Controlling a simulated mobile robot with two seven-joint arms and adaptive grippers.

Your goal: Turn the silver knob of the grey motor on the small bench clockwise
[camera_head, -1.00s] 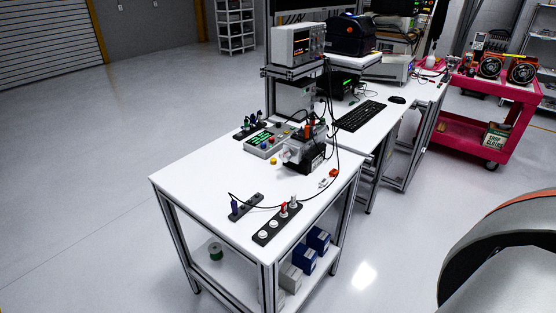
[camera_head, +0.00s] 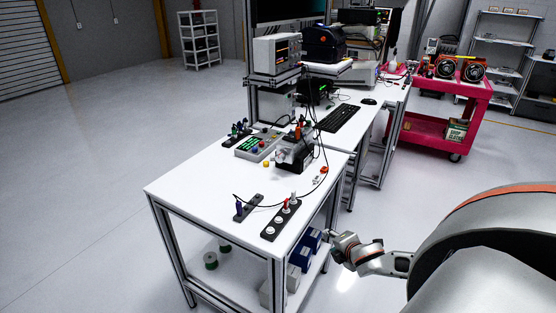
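The small white bench (camera_head: 190,185) stands in the middle of the head view. The grey motor (camera_head: 290,146) sits on a black mount (camera_head: 298,161) near the bench's far right part, with cables around it. Its silver knob is too small to make out clearly; a pale round part shows on the motor's left side. My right gripper (camera_head: 336,242) is low beside the bench's right side, well apart from the motor and nearer to me. Its fingers are too small to tell open from shut. My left gripper is not in view.
A control box with buttons (camera_head: 258,147) stands left of the motor. Two dark strips with plugs, one of them here (camera_head: 281,221), lie at the bench's near side. A black cable loops over the top. Blue boxes (camera_head: 301,258) sit on the lower shelf. The bench's left part is clear.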

